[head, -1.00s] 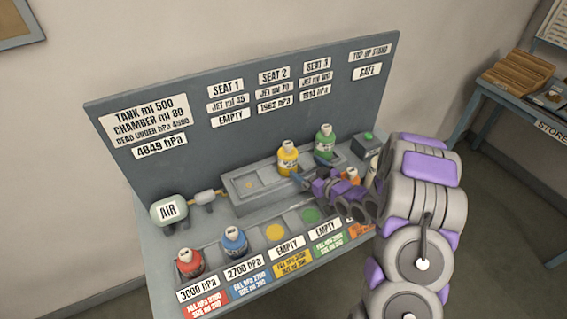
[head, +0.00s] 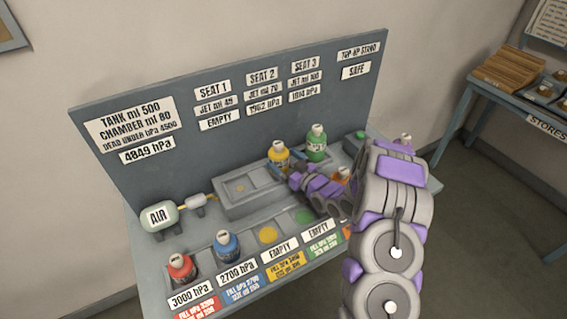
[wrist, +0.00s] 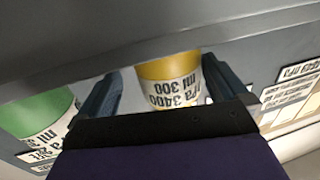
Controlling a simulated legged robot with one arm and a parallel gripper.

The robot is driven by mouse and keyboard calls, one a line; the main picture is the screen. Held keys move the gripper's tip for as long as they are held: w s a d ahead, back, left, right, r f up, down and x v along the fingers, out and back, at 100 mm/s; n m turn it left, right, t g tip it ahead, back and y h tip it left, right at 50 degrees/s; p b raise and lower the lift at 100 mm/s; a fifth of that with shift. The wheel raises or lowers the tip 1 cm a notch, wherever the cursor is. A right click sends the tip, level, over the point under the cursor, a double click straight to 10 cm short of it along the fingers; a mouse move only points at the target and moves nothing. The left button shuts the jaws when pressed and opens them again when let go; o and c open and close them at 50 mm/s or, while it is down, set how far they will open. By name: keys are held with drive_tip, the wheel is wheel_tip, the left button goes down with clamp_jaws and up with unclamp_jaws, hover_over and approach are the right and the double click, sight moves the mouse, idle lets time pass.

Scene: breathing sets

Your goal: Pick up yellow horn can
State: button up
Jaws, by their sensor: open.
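The yellow horn can (head: 278,154) has a white top and stands upright in a seat on the raised grey block, left of the green can (head: 317,143). My gripper (head: 286,172) is just in front of it and low down. In the wrist view the yellow can (wrist: 166,72), labelled with 3400 and 300, lies between my two spread dark fingers (wrist: 162,80). I cannot tell whether either finger touches it. The green can (wrist: 38,115) shows outside the left finger. My arm hides part of the bench's right side.
A red can (head: 181,270) and a blue can (head: 227,246) stand in the front row, beside empty yellow and green spots. An orange can (head: 343,174) is partly hidden behind my arm. The upright sign panel (head: 240,110) closes off the back.

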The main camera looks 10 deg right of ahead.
sight(275, 161)
drive_tip(key=a, duration=0.3)
drive_tip(key=shift+w+a, duration=0.1)
drive_tip(key=shift+w, duration=0.3)
drive_tip(key=shift+d, duration=1.2)
drive_tip(key=c, duration=0.5)
drive_tip(key=shift+c, duration=1)
drive_tip(key=shift+s+a, duration=0.1)
drive_tip(key=shift+a, duration=0.65)
drive_tip(key=c, duration=0.5)
drive_tip(key=shift+d, duration=0.1)
drive_tip(key=shift+d, duration=0.1)
drive_tip(key=shift+r, duration=0.1)
